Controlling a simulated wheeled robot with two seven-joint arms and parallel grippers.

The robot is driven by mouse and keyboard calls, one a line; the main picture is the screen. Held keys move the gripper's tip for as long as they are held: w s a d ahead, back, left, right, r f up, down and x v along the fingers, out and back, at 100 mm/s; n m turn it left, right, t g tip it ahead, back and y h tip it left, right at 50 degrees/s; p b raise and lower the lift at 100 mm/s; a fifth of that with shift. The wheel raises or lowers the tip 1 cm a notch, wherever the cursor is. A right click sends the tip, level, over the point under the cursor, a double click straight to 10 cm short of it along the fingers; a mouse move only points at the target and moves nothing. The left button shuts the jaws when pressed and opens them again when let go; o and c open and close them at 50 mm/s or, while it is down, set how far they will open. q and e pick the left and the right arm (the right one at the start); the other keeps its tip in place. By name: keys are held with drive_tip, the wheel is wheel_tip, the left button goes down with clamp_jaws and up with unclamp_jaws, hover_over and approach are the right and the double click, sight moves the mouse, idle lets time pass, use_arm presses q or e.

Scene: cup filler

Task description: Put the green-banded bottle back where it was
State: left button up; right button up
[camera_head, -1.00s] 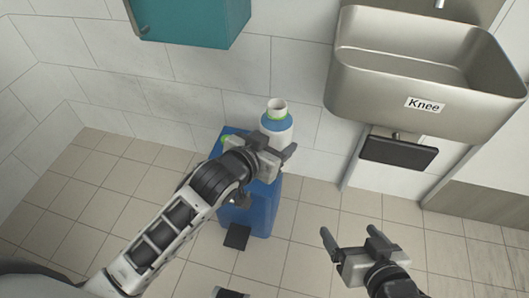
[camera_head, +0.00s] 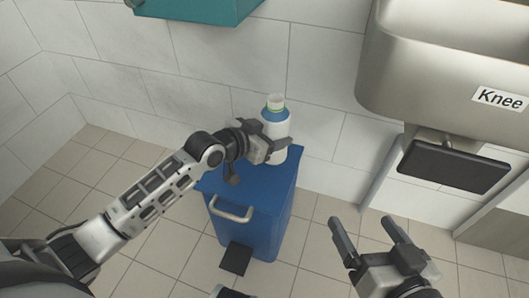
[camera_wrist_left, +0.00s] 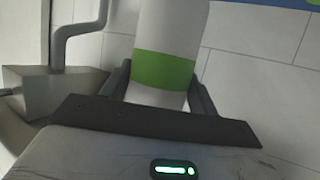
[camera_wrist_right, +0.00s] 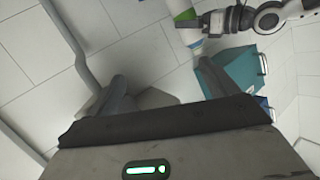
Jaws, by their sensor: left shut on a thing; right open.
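The bottle (camera_head: 275,128) is white with a blue shoulder and a green ring at its neck. My left gripper (camera_head: 278,147) is shut around its body and holds it upright over or at the blue bin's lid. I cannot tell whether its base touches the lid. In the left wrist view the bottle (camera_wrist_left: 168,35) stands between the fingers with its green band (camera_wrist_left: 163,70) showing. My right gripper (camera_head: 366,240) is open and empty at the lower right. The right wrist view shows the bottle (camera_wrist_right: 189,30) beyond its fingers.
The blue bin (camera_head: 275,215) with a front handle and a black pedal (camera_head: 235,259) stands on the tiled floor by the wall. A teal box (camera_head: 200,10) is on the wall above. A steel sink (camera_head: 440,85) with a dark knee panel (camera_head: 453,167) is at the right.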

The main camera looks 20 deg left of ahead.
use_arm(q)
drive_tip(key=shift+w+a+f+b, duration=0.15)
drive_tip(key=shift+a+f+b, duration=0.05)
drive_tip(key=shift+a+f, duration=0.25)
drive_tip(key=shift+w+a+f+b, duration=0.15)
drive_tip(key=shift+a+f, duration=0.15)
drive_tip(key=shift+f, duration=0.25)
drive_tip(key=f, duration=0.1)
drive_tip(key=f+b, duration=0.2)
drive_tip(key=shift+w+a+f, duration=0.1)
drive_tip(key=shift+a+f, duration=0.15)
drive_tip(key=shift+f, duration=0.1)
use_arm(e)
drive_tip(key=shift+w+a+r+m+t+y, duration=0.2)
drive_tip(key=shift+a+r+m+t+y, duration=0.3)
drive_tip(key=shift+r+m+t+y, duration=0.15)
use_arm(q)
drive_tip(key=shift+f+b, duration=0.1)
drive_tip(key=shift+b, duration=0.2)
drive_tip(key=o, duration=1.4)
drive_tip(key=shift+c, duration=0.2)
